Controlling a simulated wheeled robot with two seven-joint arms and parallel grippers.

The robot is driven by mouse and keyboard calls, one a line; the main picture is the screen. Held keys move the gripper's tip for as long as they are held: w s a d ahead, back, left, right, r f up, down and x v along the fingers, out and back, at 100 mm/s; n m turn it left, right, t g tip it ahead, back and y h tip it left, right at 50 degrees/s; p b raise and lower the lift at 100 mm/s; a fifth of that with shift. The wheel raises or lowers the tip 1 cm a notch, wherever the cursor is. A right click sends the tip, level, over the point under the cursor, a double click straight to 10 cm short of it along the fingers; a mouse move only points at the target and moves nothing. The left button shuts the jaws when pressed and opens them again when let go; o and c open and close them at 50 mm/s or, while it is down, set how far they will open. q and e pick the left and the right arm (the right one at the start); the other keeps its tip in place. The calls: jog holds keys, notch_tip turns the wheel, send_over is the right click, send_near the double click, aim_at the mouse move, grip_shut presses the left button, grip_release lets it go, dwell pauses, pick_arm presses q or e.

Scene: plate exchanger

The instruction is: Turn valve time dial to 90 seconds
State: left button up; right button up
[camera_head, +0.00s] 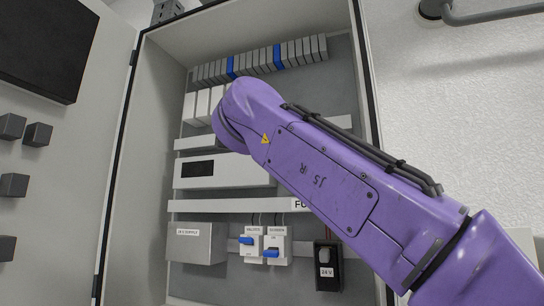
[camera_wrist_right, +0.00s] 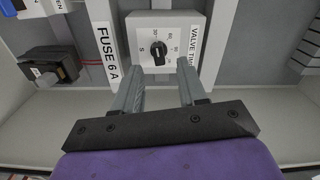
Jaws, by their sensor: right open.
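The valve time dial is a small black knob (camera_wrist_right: 158,51) with a light mark on a pale box (camera_wrist_right: 164,24), in the upper middle of the right wrist view. Numbers ring it, with a VALVE TIME label (camera_wrist_right: 194,46) on the right; the exact setting is too small to read surely. My right gripper (camera_wrist_right: 161,83) is open and empty, its two grey fingers apart, with the knob showing beyond the gap between the tips. They do not appear to grip it. In the head view, my purple right arm hides the dial and right gripper. My left gripper is not in view.
The cabinet's side wall (camera_head: 158,150) and open door (camera_head: 95,130) stand at the left. A FUSE 6 A strip (camera_wrist_right: 108,55) lies left of the dial box.

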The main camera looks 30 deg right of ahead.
jog(key=p+x, duration=0.1)
jog(key=x, duration=0.3)
jog(key=shift+f, duration=0.1)
grip_shut()
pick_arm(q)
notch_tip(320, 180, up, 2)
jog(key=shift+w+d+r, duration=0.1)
pick_arm(e)
jog(key=shift+m, duration=0.3)
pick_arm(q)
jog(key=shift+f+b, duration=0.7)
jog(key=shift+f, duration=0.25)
pick_arm(e)
jog(key=shift+m, duration=9.5)
